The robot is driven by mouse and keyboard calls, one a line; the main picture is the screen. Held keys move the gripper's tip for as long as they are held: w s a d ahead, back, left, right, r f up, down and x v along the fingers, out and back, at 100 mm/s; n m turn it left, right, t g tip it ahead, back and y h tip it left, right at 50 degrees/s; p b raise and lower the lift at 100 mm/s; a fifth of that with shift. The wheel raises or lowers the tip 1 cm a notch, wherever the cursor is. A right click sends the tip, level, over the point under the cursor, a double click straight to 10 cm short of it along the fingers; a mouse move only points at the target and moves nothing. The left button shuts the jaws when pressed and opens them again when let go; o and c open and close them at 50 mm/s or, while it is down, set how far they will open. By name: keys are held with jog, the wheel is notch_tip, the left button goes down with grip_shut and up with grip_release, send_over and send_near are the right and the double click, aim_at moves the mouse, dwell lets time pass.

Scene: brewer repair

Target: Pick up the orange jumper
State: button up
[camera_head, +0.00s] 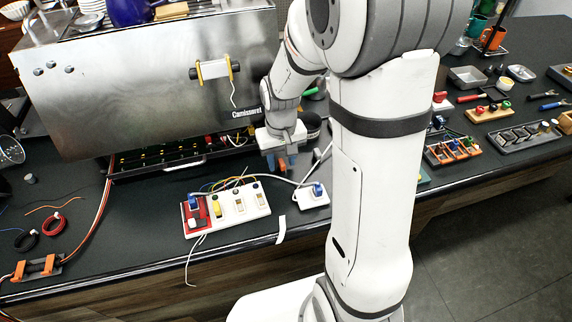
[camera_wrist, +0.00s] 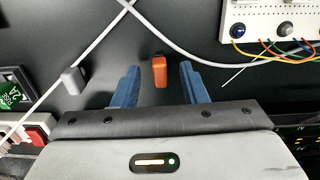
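The orange jumper (camera_wrist: 160,72) shows in the wrist view as a small upright orange block on the dark counter. My gripper (camera_wrist: 159,67) is open, with one blue finger to the left of the jumper and one to the right. A gap shows on both sides, so neither finger appears to touch it. In the head view my gripper (camera_head: 279,162) points down at the counter in front of the coffee machine.
White cables cross the counter near my gripper. A white switch strip (camera_head: 240,205) and small white box (camera_head: 313,197) stand nearby. The coffee machine (camera_head: 140,85) is behind.

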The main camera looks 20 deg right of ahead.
jog(key=shift+c, duration=0.3)
grip_shut()
